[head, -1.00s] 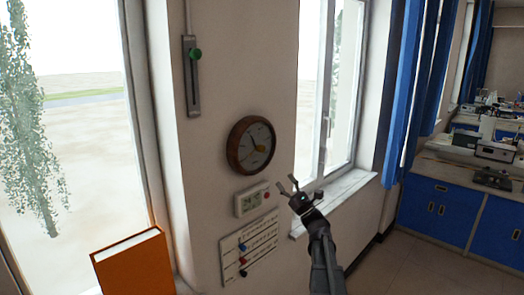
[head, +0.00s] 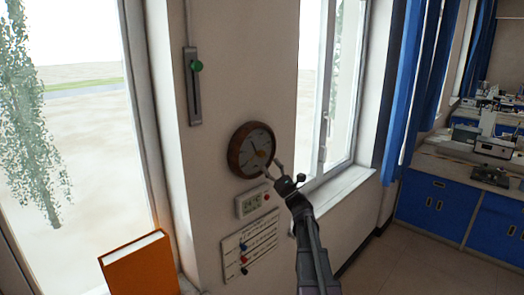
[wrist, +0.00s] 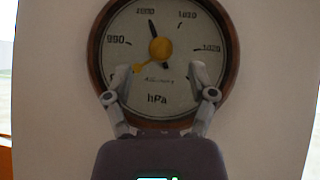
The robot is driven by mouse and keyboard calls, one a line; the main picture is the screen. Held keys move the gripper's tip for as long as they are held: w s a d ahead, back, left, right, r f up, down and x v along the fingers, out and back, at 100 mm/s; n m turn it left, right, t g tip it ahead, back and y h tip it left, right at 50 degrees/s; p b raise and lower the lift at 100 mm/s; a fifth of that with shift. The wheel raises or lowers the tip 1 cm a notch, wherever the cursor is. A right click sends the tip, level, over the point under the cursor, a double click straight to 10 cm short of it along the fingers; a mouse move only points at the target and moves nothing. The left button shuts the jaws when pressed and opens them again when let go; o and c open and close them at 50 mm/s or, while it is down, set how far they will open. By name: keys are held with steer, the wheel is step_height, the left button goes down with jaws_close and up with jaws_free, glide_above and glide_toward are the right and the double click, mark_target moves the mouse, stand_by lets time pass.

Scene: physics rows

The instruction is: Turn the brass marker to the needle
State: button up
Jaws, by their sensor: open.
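A round barometer (head: 235,158) with a brown wooden rim and pale face hangs on the wall in the head view. In the wrist view its dial (wrist: 180,85) carries "hPa" and numbers. A dark needle (wrist: 153,28) points up, slightly left, near the 1000 mark. The brass marker (wrist: 139,68) points to the lower left, away from the needle, from a round brass knob (wrist: 161,49) at the centre. My gripper (wrist: 158,80) is open and empty, its fingertips in front of the lower dial, below the knob. In the head view my gripper (head: 272,168) is at the dial's lower right.
Below the barometer are a small white display unit (head: 252,203) and a white board with coloured knobs (head: 250,243). A green-knobbed slider (head: 194,90) is above left. An orange book (head: 140,265) stands lower left. A window (head: 325,90) is to the right.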

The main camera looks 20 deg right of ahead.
mark_target(263, 155)
steer(key=shift+p+x, duration=1.45)
steer(key=shift+x, duration=1.05)
jaws_close()
steer(key=shift+a, duration=0.25)
steer(key=shift+d, duration=0.25)
steer(key=shift+a, duration=0.1)
